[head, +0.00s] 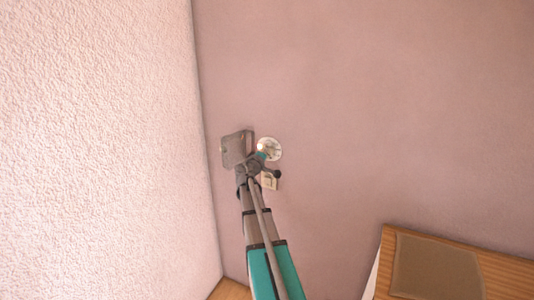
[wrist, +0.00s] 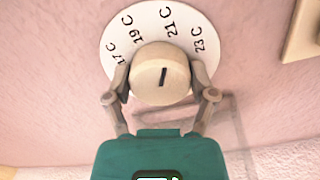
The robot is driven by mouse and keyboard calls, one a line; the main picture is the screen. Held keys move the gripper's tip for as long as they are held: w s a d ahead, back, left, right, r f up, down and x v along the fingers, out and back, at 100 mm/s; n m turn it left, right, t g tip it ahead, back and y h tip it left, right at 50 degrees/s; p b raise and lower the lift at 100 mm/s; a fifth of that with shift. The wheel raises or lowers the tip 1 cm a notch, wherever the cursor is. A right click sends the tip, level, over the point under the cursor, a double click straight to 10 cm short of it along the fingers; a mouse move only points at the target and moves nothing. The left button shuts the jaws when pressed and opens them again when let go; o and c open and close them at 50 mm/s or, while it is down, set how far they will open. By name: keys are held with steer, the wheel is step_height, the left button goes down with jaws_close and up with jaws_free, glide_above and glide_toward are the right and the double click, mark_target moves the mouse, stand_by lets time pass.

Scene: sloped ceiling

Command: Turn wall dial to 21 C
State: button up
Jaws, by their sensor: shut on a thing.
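The wall dial is a round white plate (wrist: 150,17) with printed marks 17 C, 19 C, 21 C and 23 C. It also shows on the pinkish wall in the head view (head: 274,147). Its beige round knob (wrist: 150,70) carries one short dark line. The line is nearly upright in the wrist view, its upper end leaning slightly right, and it points roughly at the 21 C mark. My gripper (wrist: 163,84) is shut on the knob, one finger on each side. In the head view my gripper (head: 260,157) partly hides the dial's lower left.
A small beige wall plate (head: 269,183) sits just below the dial; a beige plate (wrist: 305,30) shows at the wrist view's upper right. A white textured wall (head: 100,130) stands close on the left. A wooden surface (head: 510,275) with a brown panel (head: 435,268) is lower right.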

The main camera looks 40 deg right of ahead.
stand_by(0.4)
steer(key=o, duration=1)
steer(key=shift+o, duration=0.2)
steer(key=v, duration=1.2)
